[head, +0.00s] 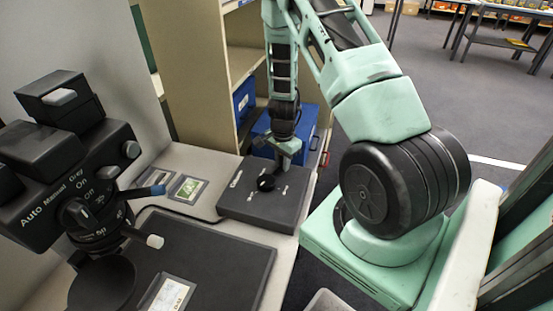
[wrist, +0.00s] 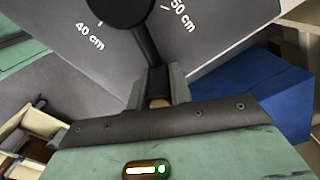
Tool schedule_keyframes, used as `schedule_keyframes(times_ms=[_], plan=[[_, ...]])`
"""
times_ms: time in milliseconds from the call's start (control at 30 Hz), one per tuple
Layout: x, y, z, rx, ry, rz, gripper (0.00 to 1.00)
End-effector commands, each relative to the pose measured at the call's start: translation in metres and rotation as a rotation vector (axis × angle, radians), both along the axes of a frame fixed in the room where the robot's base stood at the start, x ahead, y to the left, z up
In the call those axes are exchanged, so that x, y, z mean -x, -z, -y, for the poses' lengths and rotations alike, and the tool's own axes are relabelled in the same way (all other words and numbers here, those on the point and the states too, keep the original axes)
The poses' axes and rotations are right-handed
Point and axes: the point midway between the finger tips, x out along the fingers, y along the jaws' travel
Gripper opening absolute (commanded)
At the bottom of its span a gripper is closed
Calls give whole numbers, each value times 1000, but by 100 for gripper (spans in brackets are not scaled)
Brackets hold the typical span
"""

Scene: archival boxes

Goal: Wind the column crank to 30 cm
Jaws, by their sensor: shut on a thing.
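The column crank is set on a dark grey box (head: 240,203) on the bench. Its black round hub (head: 266,183) shows in the head view, with small labels around it that are too small to read there. In the wrist view the hub (wrist: 122,8) is at the top and a dark crank arm (wrist: 146,45) runs down from it to my gripper (wrist: 158,98). My gripper is shut on the crank's end. The crank arm lies between the printed marks 40 cm, at left, and 50 cm, at right. In the head view my gripper (head: 287,150) is at the hub's far side.
A black camera head (head: 65,170) with labelled dials stands at left over a dark board (head: 215,250). Small framed cards (head: 188,190) lie beside the box. A beige shelf (head: 195,70) with blue boxes (head: 262,135) stands behind. Open floor (head: 450,100) lies at right.

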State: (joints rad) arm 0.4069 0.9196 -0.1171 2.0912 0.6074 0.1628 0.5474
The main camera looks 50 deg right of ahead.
Motion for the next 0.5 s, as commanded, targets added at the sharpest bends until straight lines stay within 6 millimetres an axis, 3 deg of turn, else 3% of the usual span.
schedule_keyframes(times_ms=[500], plan=[[18,0,1,1,200,0,0]])
